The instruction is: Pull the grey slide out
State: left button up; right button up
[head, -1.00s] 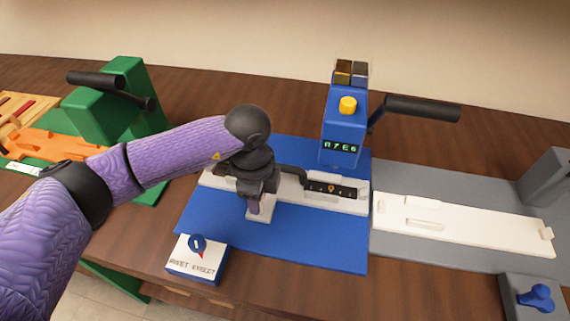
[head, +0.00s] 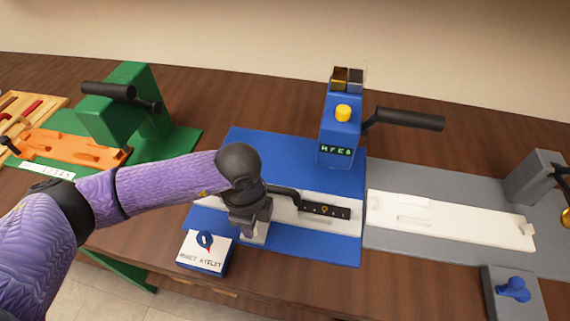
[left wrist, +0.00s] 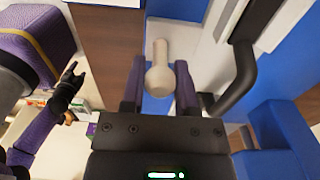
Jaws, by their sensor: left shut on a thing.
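My left gripper (head: 250,232) is over the front left part of the blue station (head: 330,245). In the left wrist view the gripper (left wrist: 160,85) is shut on a pale knob-ended handle (left wrist: 160,72) between its fingers. In the head view the gripper hides most of that handle. Under it a small light grey piece (head: 262,237) of the slide shows near the base's front edge. A pale bar (head: 345,222) with a black label strip crosses the blue base. In the left wrist view a dark, gripper-like shape (left wrist: 65,95), probably my right gripper, is small at the left.
A white box with a dial (head: 204,256) stands just left of my gripper. A black lever (head: 410,119) sticks out from the blue tower. A green station (head: 110,115) is at left; a grey station (head: 450,180) with a white bar is at right.

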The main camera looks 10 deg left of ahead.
pick_arm(q)
jog(key=shift+s+r+p, duration=0.1)
jog(key=shift+s+p, duration=0.4)
jog(key=shift+s, duration=0.05)
jog(key=shift+s+p, duration=0.8)
jog(key=shift+s, duration=0.75)
jog(key=shift+o, duration=0.4)
jog(key=shift+s+p, duration=0.1)
jog(key=shift+p, duration=0.2)
jog(key=shift+o, duration=0.8)
jog(key=shift+s+f, duration=0.2)
jog(key=shift+f, duration=0.05)
jog(key=o, duration=0.6)
jog(key=shift+a, duration=0.1)
jog(key=shift+o, duration=0.2)
jog(key=shift+s, duration=0.1)
